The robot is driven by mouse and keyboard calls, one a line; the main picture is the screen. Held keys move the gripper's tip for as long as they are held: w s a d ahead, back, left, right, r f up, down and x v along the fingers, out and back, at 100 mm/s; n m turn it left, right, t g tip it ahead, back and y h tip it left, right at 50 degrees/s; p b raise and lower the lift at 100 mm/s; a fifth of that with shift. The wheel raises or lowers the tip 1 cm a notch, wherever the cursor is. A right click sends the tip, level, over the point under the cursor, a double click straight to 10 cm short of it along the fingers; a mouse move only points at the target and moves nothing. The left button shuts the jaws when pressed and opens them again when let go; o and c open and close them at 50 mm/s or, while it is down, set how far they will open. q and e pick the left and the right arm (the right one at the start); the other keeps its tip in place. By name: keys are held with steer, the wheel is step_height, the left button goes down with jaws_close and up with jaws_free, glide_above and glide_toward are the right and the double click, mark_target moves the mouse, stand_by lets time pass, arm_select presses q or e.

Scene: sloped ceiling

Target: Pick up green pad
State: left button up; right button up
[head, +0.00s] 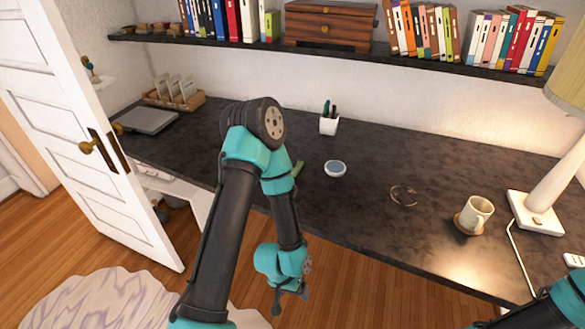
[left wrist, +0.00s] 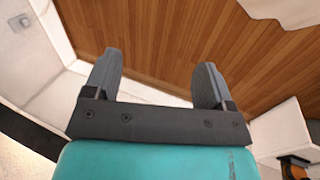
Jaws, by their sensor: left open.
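A small green item (head: 298,168), likely the green pad, lies on the dark desk (head: 350,215). It is partly hidden behind my left arm, so its full shape does not show. My left gripper (head: 290,293) hangs low in front of the desk's front edge, over the wooden floor, well away from the green item. In the left wrist view the two fingers of my left gripper (left wrist: 157,80) are spread apart with nothing between them; floor shows beyond. Of my right arm only a part shows at the lower right of the head view; its gripper is out of view.
Near the green item are a round white-and-blue device (head: 335,169) and a white pen cup (head: 329,125). A mug (head: 478,212) and a lamp (head: 540,205) stand at right. A shelf (head: 330,49) with books spans the back. An open door (head: 85,110) is at left.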

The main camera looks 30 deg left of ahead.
arm_select(q)
steer(key=shift+c, duration=1.2)
steer(key=shift+w+a, duration=0.1)
